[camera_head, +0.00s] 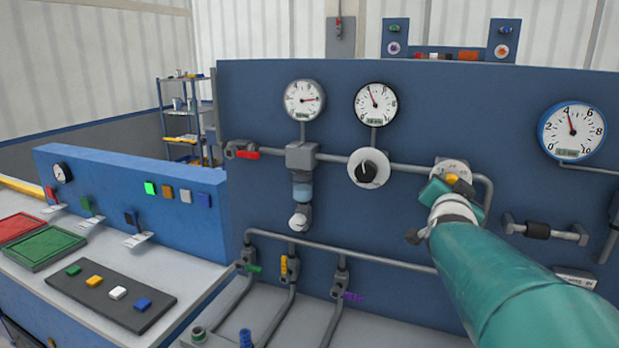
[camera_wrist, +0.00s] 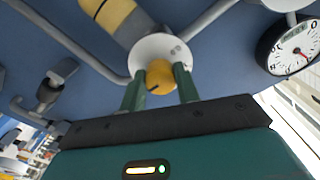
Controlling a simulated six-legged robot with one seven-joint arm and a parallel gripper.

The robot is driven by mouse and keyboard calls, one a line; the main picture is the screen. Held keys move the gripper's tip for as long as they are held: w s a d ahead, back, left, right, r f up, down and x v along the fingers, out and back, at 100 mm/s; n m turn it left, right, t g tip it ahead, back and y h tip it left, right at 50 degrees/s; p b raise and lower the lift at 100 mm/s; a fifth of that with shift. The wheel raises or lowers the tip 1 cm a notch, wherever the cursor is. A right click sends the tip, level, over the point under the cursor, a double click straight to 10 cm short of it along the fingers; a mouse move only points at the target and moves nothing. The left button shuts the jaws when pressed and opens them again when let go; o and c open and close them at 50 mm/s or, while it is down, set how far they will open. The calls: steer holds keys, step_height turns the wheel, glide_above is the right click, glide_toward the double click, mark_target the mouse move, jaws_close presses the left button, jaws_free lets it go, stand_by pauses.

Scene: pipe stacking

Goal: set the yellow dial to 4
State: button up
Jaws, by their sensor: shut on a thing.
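The yellow dial (camera_head: 452,179) sits in front of a round pale plate (camera_head: 452,166) on the blue panel, at the right end of a pipe. My gripper (camera_head: 453,186) reaches it from the lower right and partly covers it. In the wrist view the dial (camera_wrist: 160,75) is between my gripper's two green fingers (camera_wrist: 160,86), which are shut on its sides. A dark mark shows on the dial's face. The numbers on the plate cannot be read. A blue-rimmed gauge (camera_head: 572,131) on the right has its red needle near 4.
A black knob (camera_head: 368,169) is left of the yellow dial on the same pipe. Two smaller gauges (camera_head: 304,100) (camera_head: 375,104) are above. A short pipe with a black grip (camera_head: 538,230) is to the right. Coloured valves (camera_head: 290,267) line the lower pipe.

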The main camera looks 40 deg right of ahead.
steer(key=shift+f+m, duration=0.15)
steer(key=shift+m, duration=0.45)
steer(key=o, duration=1)
steer(key=shift+c, duration=0.2)
steer(key=shift+a, duration=0.15)
